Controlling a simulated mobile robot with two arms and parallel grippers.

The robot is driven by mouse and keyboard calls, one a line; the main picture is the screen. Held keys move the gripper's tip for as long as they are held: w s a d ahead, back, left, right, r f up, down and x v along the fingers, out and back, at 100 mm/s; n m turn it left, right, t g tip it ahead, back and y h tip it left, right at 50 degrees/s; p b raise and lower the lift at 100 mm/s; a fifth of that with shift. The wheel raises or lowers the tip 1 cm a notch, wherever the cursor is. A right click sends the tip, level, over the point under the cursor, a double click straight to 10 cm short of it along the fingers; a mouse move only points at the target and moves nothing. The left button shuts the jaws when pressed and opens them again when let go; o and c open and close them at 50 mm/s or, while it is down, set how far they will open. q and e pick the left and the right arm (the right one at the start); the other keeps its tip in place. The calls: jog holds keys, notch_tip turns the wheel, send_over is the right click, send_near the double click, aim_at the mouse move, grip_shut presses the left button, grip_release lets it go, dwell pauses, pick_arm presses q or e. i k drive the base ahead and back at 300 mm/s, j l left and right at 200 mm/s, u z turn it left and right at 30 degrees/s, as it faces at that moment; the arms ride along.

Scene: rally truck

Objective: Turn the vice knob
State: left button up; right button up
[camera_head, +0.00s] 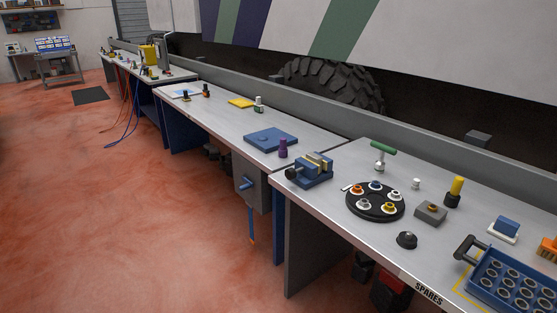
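The vice (314,171) is a small blue block with tan-gold jaws, on the left front corner of the nearest grey workbench. Its round black knob (291,174) faces left and sits by the bench's front left edge. Nothing touches the knob. From this distance I cannot tell how far apart the jaws are. Neither of my grippers shows in the head view.
A black round tray (375,206) with several coloured-ring parts lies right of the vice. A green-handled tool (382,149) stands behind it. A blue crate (508,283) sits at the bench's right end. Open red floor (150,220) lies left of the benches.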

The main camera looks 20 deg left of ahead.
aim_at(291, 173)
jog(key=i+j, duration=0.15)
jog(key=j, duration=0.3)
jog(key=i+j+z, duration=0.1)
jog(key=j, duration=0.35)
jog(key=i+j, duration=0.2)
jog(key=j, duration=0.3)
jog(key=i+j+z, duration=0.15)
jog(key=j, duration=0.3)
jog(key=i+j, duration=0.1)
jog(key=j, duration=0.35)
jog(key=i+j+z, duration=0.1)
jog(key=j, duration=0.4)
